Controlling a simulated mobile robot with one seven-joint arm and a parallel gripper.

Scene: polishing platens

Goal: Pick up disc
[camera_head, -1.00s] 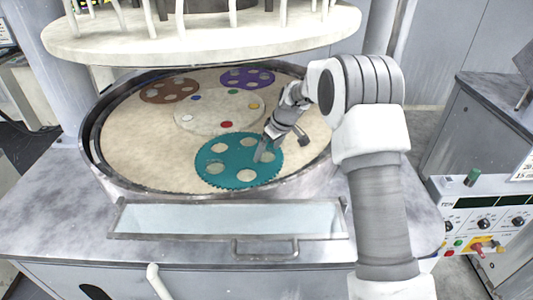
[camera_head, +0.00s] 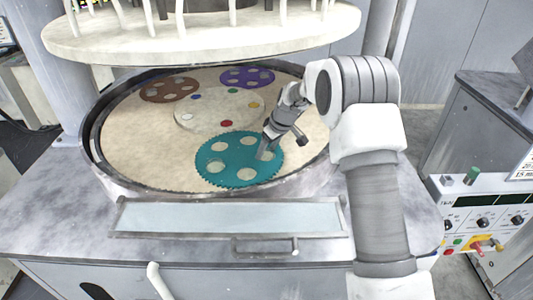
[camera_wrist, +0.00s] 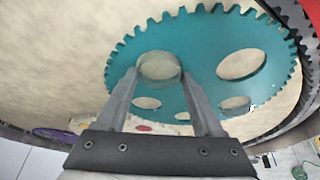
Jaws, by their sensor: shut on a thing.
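A teal toothed carrier (camera_head: 240,172) with several round holes lies on the near right of the pale round platen (camera_head: 140,145). It also fills much of the wrist view (camera_wrist: 205,40). My gripper (camera_head: 264,154) reaches down to the carrier's right-hand hole. In the wrist view its two fingers (camera_wrist: 160,75) stand either side of that hole and are shut on a pale, see-through round disc (camera_wrist: 161,71). The disc overlaps the hole, and its lower part looks greenish over the teal. I cannot tell how far it is raised above the carrier.
A brown carrier (camera_head: 169,90) and a purple carrier (camera_head: 247,77) lie at the back of the platen. Coloured spots, one red (camera_head: 227,124), mark its centre. A raised rim (camera_head: 92,150) surrounds it. A large upper plate (camera_head: 200,40) hangs above the back. A shallow tray (camera_head: 230,217) sits in front.

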